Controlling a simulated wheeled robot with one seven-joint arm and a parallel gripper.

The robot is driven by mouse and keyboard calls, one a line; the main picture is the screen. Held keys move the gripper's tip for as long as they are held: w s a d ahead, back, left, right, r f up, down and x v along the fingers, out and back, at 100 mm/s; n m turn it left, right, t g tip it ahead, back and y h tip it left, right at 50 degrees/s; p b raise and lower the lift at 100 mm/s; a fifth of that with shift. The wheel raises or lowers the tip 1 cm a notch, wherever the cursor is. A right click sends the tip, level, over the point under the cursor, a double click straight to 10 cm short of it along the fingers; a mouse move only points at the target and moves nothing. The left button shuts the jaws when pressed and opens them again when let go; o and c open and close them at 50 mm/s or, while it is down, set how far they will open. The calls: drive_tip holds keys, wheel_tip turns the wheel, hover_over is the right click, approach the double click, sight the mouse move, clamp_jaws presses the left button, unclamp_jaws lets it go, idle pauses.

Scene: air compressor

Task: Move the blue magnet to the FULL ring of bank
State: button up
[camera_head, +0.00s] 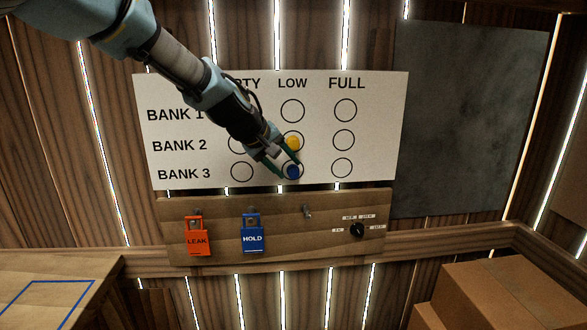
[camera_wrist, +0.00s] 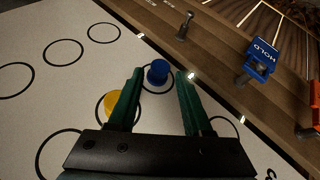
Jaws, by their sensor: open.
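The blue magnet (camera_head: 293,172) sits in the LOW ring of BANK 3 on the white board (camera_head: 380,125). The wrist view also shows the blue magnet (camera_wrist: 157,75), in line between my fingertips. My gripper (camera_head: 285,166) is open at this magnet, one finger on each side; I cannot tell whether either touches it. The wrist view shows both green fingers of my gripper (camera_wrist: 159,77) apart. The FULL rings of BANK 1 (camera_head: 345,101), BANK 2 (camera_head: 343,130) and BANK 3 (camera_head: 342,158) are bare. The task line names no bank number.
A yellow magnet (camera_head: 293,143) sits in the LOW ring of BANK 2, close to one finger. Below the board, a wooden rail holds a red LEAK tag (camera_head: 197,241), a blue HOLD tag (camera_head: 252,239), a bare hook (camera_head: 307,211) and a black knob (camera_head: 357,230).

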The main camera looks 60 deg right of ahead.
sight(291, 171)
drive_tip(key=shift+p+x, duration=0.5)
drive_tip(key=shift+x, duration=1.15)
drive_tip(key=shift+w, duration=0.15)
clamp_jaws()
